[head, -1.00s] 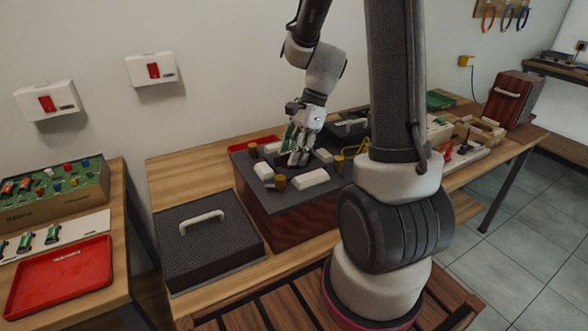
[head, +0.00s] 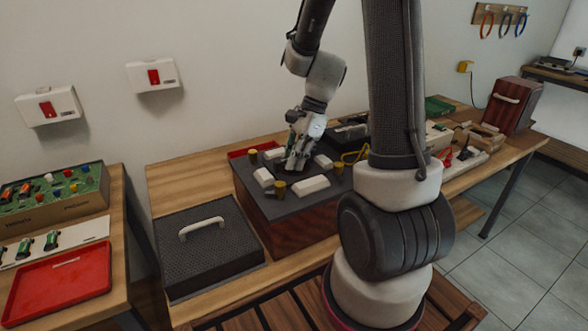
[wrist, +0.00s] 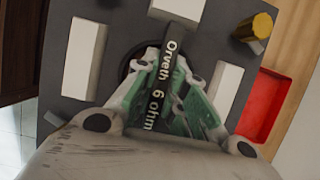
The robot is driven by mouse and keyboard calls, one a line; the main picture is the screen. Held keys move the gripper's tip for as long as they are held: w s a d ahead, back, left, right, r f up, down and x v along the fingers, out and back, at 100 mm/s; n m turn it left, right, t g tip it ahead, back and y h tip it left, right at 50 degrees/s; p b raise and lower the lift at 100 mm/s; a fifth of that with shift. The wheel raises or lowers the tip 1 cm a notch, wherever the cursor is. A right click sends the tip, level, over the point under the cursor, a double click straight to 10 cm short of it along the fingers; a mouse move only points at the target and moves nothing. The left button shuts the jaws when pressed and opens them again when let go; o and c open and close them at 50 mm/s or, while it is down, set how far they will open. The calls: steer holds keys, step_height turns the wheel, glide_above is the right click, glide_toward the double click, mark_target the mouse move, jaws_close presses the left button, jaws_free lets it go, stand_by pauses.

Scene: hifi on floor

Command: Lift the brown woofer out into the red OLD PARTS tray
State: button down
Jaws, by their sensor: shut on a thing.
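My gripper (head: 293,166) is down at the top of the speaker cabinet (head: 285,205). In the wrist view its fingers (wrist: 168,62) are shut on a black bar marked "Orveth 6 ohm" (wrist: 163,70). A dark round shape (wrist: 128,68), which looks like part of the woofer, shows behind the fingers. A red tray (head: 60,283) with a small white label lies on the left table. Another red tray (head: 238,153) sits behind the cabinet and also shows in the wrist view (wrist: 262,105). I cannot read either label.
White blocks (head: 311,184) and yellow-brown knobs (head: 279,189) surround my gripper on the cabinet top. A dark panel with a white handle (head: 203,226) lies left of the cabinet. A box of small parts (head: 55,195) stands behind the left tray, whose surface is clear.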

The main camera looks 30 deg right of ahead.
step_height(320, 180, up, 11)
stand_by(0.4)
